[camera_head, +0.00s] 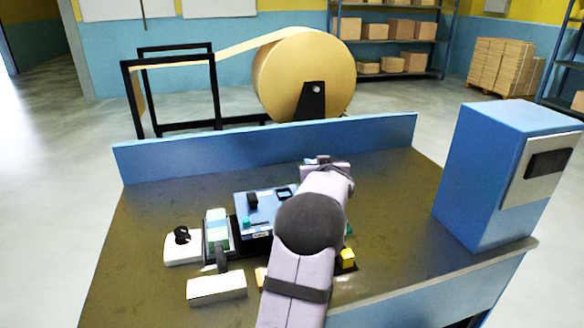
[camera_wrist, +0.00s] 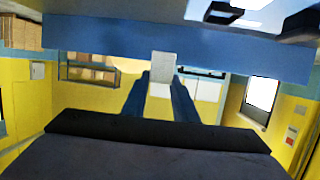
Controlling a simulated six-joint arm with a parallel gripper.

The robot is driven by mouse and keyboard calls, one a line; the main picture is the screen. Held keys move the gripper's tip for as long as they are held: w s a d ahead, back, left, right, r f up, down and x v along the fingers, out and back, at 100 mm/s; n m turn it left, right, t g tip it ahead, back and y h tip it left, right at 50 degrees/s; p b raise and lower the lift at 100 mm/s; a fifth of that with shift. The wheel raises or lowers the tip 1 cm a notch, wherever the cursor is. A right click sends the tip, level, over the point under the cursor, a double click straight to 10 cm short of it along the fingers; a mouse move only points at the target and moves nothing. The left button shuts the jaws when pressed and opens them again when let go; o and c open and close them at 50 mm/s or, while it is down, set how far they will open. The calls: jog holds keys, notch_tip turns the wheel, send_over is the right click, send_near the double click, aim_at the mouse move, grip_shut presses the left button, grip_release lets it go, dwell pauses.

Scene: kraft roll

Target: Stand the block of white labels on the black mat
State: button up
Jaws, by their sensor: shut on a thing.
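My gripper (camera_wrist: 163,82) shows in the wrist view with its two blue fingers shut on a pale, upright block (camera_wrist: 162,66), which looks like the block of white labels. In the head view my gripper end (camera_head: 325,162) is at the far end of my arm, near the blue back panel. There my own wrist hides the fingers and the held block. A dark patch (camera_head: 352,268), which may be the black mat, shows just right of my arm under a yellow cube (camera_head: 347,259). My arm covers part of this area.
A blue machine (camera_head: 495,175) stands at right. The bench between it and my arm is clear.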

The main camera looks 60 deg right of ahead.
jog(key=s+f+m+g+h+b, duration=0.1)
jog(key=s+f+b, duration=0.25)
jog(key=s, duration=0.65)
jog(key=s+f+m+g+h+b, duration=0.1)
jog(key=s+f+m+g+b, duration=0.2)
jog(key=s, duration=0.6)
jog(key=w+a+f+n+t+y, duration=0.3)
jog(key=w+a+f+n+t, duration=0.1)
jog(key=a, duration=0.4)
jog(key=shift+w+a+f+n+t, duration=0.3)
jog(key=shift+w+n+t, duration=0.4)
jog(key=shift+w, duration=0.25)
jog(key=shift+f+b, duration=0.25)
jog(key=shift+b, duration=0.15)
notch_tip(320, 180, down, 3)
jog(key=b, duration=0.4)
jog(key=shift+f, duration=0.2)
jog(key=shift+f+b, duration=0.4)
jog(key=shift+f, duration=0.35)
